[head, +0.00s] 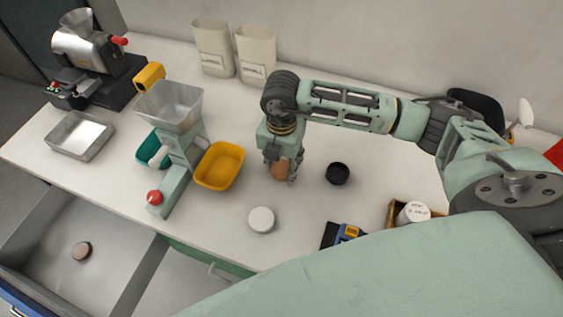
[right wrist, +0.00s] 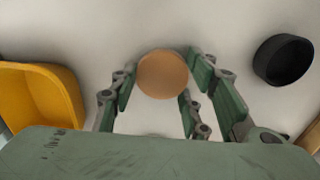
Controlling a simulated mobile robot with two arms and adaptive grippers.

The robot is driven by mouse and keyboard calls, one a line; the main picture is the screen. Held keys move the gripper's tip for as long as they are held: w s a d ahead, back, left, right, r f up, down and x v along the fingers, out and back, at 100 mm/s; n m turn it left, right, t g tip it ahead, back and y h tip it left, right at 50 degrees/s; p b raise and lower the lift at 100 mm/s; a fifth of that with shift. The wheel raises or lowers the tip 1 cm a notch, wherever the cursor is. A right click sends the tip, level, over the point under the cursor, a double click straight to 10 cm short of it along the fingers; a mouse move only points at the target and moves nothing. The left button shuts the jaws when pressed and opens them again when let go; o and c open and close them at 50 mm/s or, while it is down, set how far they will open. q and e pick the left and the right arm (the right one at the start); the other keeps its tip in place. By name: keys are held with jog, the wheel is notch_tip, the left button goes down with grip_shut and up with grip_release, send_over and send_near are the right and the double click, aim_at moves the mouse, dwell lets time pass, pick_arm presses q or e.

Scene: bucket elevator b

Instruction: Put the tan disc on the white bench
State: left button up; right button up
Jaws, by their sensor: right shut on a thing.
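The tan disc (head: 280,171) is between the fingers of my right gripper (head: 284,174), over the middle of the white bench (head: 310,215). In the right wrist view the disc (right wrist: 162,75) shows its round face between the fingertips of the gripper (right wrist: 162,85), which is shut on it. The gripper points down close to the bench top. I cannot tell whether the disc touches the bench. My left gripper is not in view.
A yellow bin (head: 220,166) is left of the gripper and a black cup (head: 338,174) is right. A white round lid (head: 261,219) lies nearer. A brown disc (head: 81,251) lies in the open drawer (head: 60,225). Bare bench surrounds the gripper.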

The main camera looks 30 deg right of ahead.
aim_at(281, 168)
jog(key=shift+f, duration=0.1)
jog(key=o, duration=1.2)
jog(key=shift+c, duration=0.2)
jog(key=shift+o, duration=0.2)
jog(key=shift+r, duration=0.25)
notch_tip(281, 168, up, 12)
jog(key=b, duration=0.3)
